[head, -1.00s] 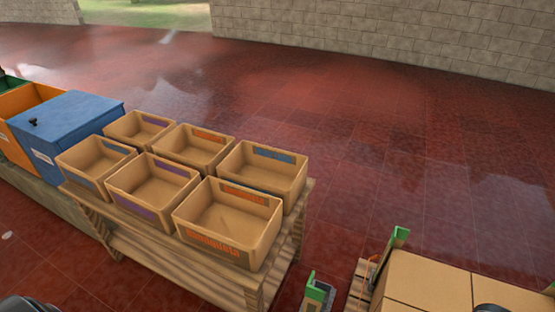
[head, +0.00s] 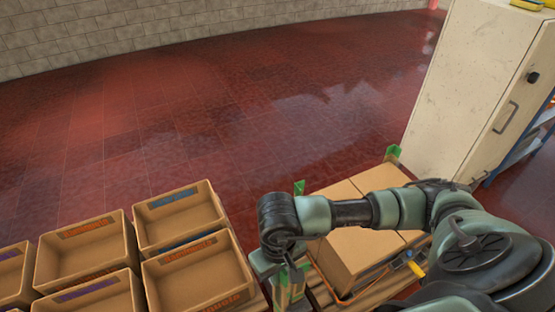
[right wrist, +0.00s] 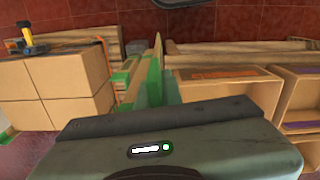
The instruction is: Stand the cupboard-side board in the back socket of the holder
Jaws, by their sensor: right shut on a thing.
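My right gripper (head: 290,268) is at the gap between the crate table and the box stack, pointing down. It is shut on what looks like a green-edged, pale piece (head: 291,291), mostly hidden by the wrist. The right wrist view shows a green upright piece (right wrist: 154,82) just beyond the grey wrist housing; the fingertips are hidden there. I cannot tell for certain whether this is the board or part of the holder. Other green uprights stand at the back left (head: 299,187) and back right (head: 393,153) of the box stack. My left gripper is out of view.
Cardboard boxes (head: 345,250) stand on a wooden pallet beside my right arm, with a yellow-handled tool (head: 413,264) on top. Open crates (head: 200,275) fill the table at left. A cream cupboard (head: 470,90) stands at right. The red floor (head: 230,110) behind is clear.

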